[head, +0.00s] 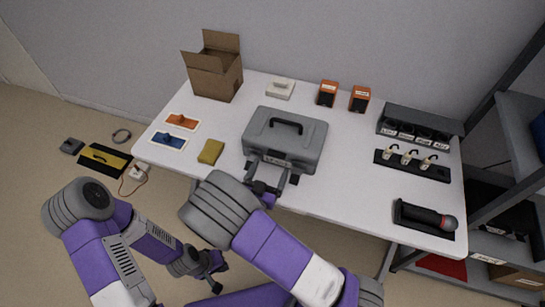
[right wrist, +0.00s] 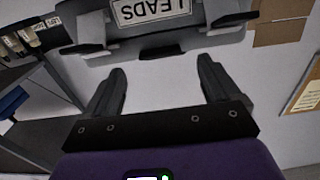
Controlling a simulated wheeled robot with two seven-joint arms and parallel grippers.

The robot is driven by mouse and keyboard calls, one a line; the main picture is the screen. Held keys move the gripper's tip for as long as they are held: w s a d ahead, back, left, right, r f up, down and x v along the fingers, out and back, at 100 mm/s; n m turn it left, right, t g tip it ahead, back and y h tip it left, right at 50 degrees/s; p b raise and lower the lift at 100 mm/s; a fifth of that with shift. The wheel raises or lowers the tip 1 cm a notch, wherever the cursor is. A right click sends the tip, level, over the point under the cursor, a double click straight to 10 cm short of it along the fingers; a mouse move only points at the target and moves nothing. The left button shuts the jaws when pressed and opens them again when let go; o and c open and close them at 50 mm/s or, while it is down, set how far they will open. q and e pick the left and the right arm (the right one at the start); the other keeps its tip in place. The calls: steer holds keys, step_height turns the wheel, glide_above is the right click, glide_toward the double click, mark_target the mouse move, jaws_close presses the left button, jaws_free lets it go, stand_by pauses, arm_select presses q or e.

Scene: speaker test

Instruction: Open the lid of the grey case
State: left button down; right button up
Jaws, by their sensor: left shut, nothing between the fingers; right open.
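The grey case (head: 285,135) stands near the middle of the table with its lid down and a black handle on top. Its front, with a white LEADS label (right wrist: 152,10) and a dark fitting on each side of it, fills the top of the right wrist view. My right gripper (head: 269,168) is open and empty at the case's front; its fingers (right wrist: 161,66) point toward the case, and whether they touch it I cannot tell. My left gripper (head: 216,284) is shut and empty, low in front of the table.
A shelf (head: 510,215) stands at right.

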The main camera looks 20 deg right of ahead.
mark_target(275, 156)
arm_select(q)
steer(key=shift+f+b, duration=0.3)
steer(key=shift+f, duration=0.1)
arm_select(e)
steer(key=shift+x, duration=2.15)
